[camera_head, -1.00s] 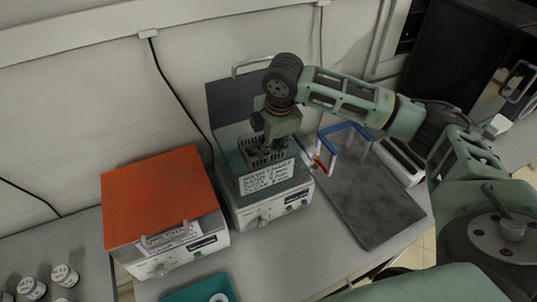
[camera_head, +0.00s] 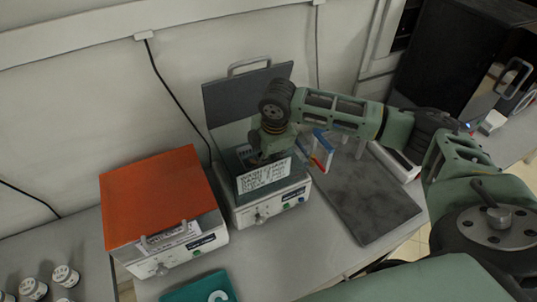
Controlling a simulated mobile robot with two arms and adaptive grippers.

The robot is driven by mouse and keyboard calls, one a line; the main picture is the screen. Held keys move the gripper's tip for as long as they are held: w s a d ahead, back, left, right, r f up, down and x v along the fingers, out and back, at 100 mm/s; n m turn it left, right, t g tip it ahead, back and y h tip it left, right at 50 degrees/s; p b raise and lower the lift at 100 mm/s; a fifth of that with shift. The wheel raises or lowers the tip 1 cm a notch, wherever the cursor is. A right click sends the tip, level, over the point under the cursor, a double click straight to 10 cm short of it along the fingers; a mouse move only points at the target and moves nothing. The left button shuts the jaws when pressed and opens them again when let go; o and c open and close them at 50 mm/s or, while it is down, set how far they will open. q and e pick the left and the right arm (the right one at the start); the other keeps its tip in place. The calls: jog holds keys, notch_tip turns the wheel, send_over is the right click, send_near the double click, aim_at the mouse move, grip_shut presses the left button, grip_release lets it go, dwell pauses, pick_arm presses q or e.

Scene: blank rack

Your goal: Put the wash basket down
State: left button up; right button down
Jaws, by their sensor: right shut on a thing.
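My right gripper (camera_head: 268,154) reaches down into an open wash bath (camera_head: 270,206) with a raised grey lid (camera_head: 245,95). It is shut on the dark wash basket (camera_head: 258,160), which is low inside the bath opening. Most of the basket is hidden by the gripper, the bath's front wall and a white wash chart card (camera_head: 264,176). I cannot tell whether the basket touches the bath floor. My left gripper is not in view.
A second bath with a closed orange lid (camera_head: 157,195) stands to the left.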

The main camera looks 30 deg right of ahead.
jog(key=c, duration=1.8)
grip_release()
jog(key=shift+c, duration=0.2)
jog(key=shift+r, duration=0.2)
notch_tip(320, 180, up, 12)
jog(key=s+b, duration=0.2)
jog(key=shift+s+r, duration=0.2)
jog(key=shift+r, duration=0.05)
jog(key=shift+a+f, duration=0.1)
